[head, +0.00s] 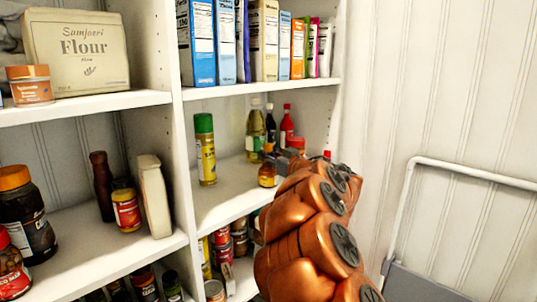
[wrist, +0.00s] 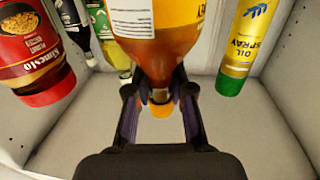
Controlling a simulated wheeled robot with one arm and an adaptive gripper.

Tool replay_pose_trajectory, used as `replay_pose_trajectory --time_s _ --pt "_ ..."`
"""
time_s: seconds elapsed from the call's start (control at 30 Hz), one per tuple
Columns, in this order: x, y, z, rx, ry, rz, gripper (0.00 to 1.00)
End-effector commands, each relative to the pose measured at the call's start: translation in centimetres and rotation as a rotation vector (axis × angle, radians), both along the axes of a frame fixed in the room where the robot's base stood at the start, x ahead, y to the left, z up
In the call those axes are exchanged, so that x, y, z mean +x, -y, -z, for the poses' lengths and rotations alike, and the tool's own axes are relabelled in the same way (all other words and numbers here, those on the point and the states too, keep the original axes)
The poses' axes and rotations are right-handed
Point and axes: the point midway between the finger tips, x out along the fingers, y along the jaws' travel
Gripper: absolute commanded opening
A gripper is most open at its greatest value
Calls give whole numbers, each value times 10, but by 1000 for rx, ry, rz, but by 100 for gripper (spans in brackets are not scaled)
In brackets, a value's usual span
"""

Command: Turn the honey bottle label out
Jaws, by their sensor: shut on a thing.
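The honey bottle (wrist: 172,48) is amber with an orange cap (wrist: 160,110). In the head view, my gripper (head: 288,158) is on the middle shelf of the right-hand bay, partly hidden by my arm. A small amber shape (head: 268,176) shows beside it; I cannot tell if it is the honey bottle.
A yellow oil spray can with a green cap (head: 205,148) stands left of my gripper; it also shows in the wrist view (wrist: 244,45). A red bottle (head: 287,125) and other bottles stand behind. Boxes (head: 265,40) fill the shelf above. Shelf space is bare near the can.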

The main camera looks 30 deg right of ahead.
Motion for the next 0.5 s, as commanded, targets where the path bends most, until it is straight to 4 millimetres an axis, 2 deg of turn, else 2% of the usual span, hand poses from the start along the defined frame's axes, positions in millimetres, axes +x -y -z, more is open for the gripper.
replay_pose_trajectory --time_s 0.5 --pt "0 1 -1 2 -1 -66 0"
